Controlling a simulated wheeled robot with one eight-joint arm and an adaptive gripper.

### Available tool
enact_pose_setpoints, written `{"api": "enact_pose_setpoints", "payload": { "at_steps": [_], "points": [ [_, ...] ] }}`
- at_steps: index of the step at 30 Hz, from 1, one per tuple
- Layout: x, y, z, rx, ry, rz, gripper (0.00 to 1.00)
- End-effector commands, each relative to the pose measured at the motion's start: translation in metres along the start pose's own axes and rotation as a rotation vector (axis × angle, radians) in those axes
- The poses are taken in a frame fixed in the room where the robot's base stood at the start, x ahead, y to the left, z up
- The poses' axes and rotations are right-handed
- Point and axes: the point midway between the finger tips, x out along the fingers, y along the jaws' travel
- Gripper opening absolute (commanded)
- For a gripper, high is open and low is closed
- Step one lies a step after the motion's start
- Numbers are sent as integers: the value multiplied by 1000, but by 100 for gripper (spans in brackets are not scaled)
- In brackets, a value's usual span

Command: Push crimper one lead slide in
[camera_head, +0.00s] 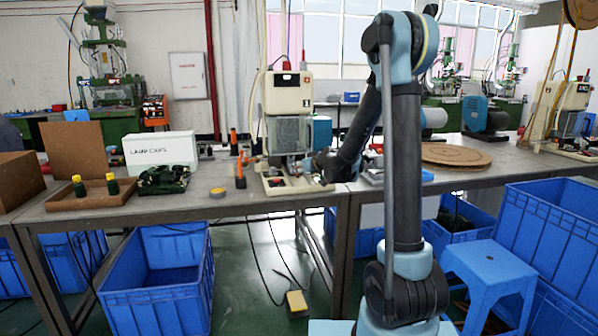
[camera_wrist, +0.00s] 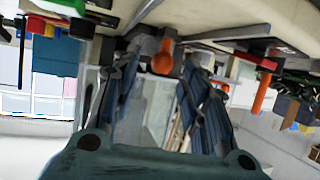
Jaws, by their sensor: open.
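Crimper one (camera_head: 289,95), a cream machine marked 1 with a clear guard, stands on the long bench. My gripper (camera_head: 308,167) is at the right side of its base, small and partly hidden. In the wrist view my gripper (camera_wrist: 160,75) is open, with a ribbed blue-grey finger on each side. An orange knob (camera_wrist: 163,62) on a grey block shows between or just beyond the fingertips; I cannot tell whether they touch it. The grey block may be the lead slide. A cream base plate (camera_wrist: 200,15) fills the top of this tilted view.
An orange-handled tool (camera_head: 240,172) stands left of the crimper, and an orange part (camera_wrist: 262,92) shows right in the wrist view. A wooden tray (camera_head: 95,200) with bottles and a white box (camera_head: 160,150) are further left. Blue crates (camera_head: 160,290) sit below.

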Motion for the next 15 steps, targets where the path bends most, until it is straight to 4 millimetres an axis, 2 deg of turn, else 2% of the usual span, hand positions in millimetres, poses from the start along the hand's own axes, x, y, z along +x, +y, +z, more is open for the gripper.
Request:
{"api": "enact_pose_setpoints", "payload": {
  "at_steps": [15],
  "points": [
    [-68,0,2,1,-1,0,41]
  ]
}}
